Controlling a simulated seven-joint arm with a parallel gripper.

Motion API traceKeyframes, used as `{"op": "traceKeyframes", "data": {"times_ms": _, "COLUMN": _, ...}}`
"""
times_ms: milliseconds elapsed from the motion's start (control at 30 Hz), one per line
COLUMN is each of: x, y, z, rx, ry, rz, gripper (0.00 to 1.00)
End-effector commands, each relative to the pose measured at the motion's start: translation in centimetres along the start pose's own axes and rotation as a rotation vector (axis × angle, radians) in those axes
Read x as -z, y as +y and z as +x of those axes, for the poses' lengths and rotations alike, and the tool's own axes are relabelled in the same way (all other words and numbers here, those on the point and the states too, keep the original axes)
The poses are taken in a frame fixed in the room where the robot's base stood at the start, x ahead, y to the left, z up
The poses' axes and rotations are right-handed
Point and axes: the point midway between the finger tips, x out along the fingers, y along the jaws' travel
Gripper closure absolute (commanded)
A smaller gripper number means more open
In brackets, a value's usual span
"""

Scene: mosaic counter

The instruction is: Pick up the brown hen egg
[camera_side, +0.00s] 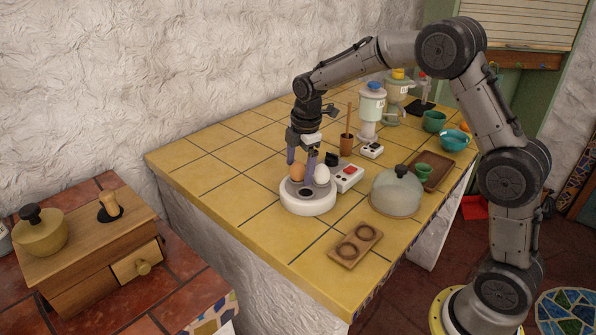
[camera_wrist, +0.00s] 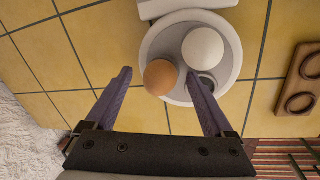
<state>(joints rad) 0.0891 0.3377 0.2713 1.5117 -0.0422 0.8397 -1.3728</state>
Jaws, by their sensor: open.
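The brown hen egg (camera_side: 297,172) sits on a round white holder (camera_side: 308,207) on the yellow tiled counter. In the wrist view the brown egg (camera_wrist: 160,77) lies near the holder's rim, between the line of my two fingers and a little beyond their tips. A white egg (camera_side: 321,174) sits beside it and also shows in the wrist view (camera_wrist: 203,48). My gripper (camera_side: 301,160) is open and empty, pointing down over the holder. Its purple fingers (camera_wrist: 157,80) stand on either side of the brown egg, with the right fingertip close to it.
A white box with a red button (camera_side: 349,177) adjoins the holder. A domed grey lid (camera_side: 397,190) stands to the right, and a wooden two-ring tray (camera_side: 355,244) lies in front. A wooden cup (camera_side: 347,144) is behind. The counter's left part is clear.

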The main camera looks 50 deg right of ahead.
Motion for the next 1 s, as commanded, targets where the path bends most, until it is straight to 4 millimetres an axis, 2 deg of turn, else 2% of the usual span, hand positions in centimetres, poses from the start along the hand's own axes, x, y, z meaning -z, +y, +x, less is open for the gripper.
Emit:
{"op": "traceKeyframes", "data": {"times_ms": 67, "x": 0.0, "y": 0.0, "z": 0.0, "rx": 0.000, "ry": 0.000, "rz": 0.000, "gripper": 0.13}}
{"op": "traceKeyframes", "data": {"times_ms": 433, "x": 0.0, "y": 0.0, "z": -0.1, "rx": 0.000, "ry": 0.000, "rz": 0.000, "gripper": 0.78}}
{"op": "traceKeyframes", "data": {"times_ms": 767, "x": 0.0, "y": 0.1, "z": -0.3, "rx": -0.001, "ry": 0.000, "rz": 0.000, "gripper": 0.80}}
{"op": "traceKeyframes", "data": {"times_ms": 1000, "x": 0.0, "y": 0.6, "z": -2.6, "rx": -0.005, "ry": 0.001, "rz": 0.000, "gripper": 0.80}}
